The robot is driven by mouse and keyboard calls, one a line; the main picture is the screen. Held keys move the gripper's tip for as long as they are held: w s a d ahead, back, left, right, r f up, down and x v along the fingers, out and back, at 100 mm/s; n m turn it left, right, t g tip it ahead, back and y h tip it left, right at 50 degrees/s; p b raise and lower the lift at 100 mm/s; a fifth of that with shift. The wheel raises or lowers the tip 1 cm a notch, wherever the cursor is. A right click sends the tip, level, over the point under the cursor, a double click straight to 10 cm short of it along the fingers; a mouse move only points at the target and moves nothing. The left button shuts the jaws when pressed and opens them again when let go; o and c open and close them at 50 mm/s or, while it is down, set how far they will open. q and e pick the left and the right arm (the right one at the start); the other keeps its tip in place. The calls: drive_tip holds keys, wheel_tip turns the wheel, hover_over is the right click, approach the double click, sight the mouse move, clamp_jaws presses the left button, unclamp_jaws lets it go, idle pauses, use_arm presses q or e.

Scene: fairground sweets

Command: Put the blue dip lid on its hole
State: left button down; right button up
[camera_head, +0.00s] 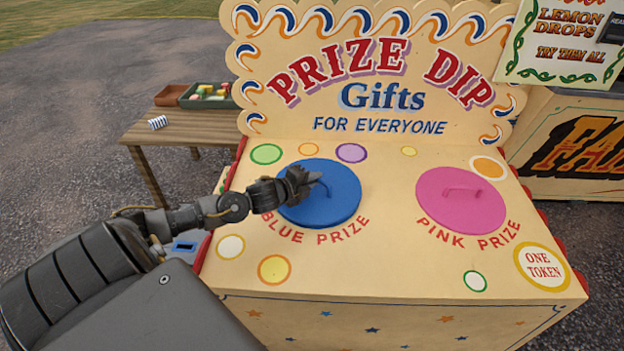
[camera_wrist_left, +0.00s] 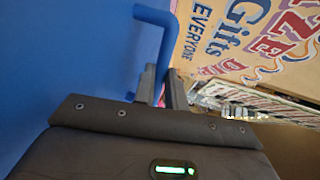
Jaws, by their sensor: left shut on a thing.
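The round blue lid (camera_head: 330,200) lies at the "Blue Prize" lettering on the left part of the cream counter top (camera_head: 395,265). It covers the hole there, so the hole itself is hidden. I cannot tell whether the lid sits flush or slightly above the top. My left gripper (camera_head: 308,181) is shut on the lid's handle, at the lid's upper left part. In the left wrist view the blue handle (camera_wrist_left: 160,40) runs down between the fingers (camera_wrist_left: 158,88), and the blue lid (camera_wrist_left: 70,50) fills the left side. My right gripper is in neither view.
The pink lid (camera_head: 460,205) lies to the right on the same counter. The "Prize Dip" back board (camera_head: 385,70) rises behind. A wooden table (camera_head: 190,130) with trays and a striped roll (camera_head: 157,122) stands at the left. A blue box (camera_head: 185,247) is beside my arm.

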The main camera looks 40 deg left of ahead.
use_arm(q)
drive_tip(key=shift+r, duration=0.1)
idle(0.4)
drive_tip(key=shift+s+d+p, duration=0.15)
drive_tip(key=shift+p, duration=0.15)
drive_tip(key=shift+f, duration=0.35)
drive_tip(key=shift+f+b, duration=0.3)
drive_tip(key=shift+b, duration=0.05)
idle(0.4)
drive_tip(key=c, duration=1.4)
unclamp_jaws()
drive_tip(key=shift+o, duration=0.2)
drive_tip(key=shift+f, duration=0.1)
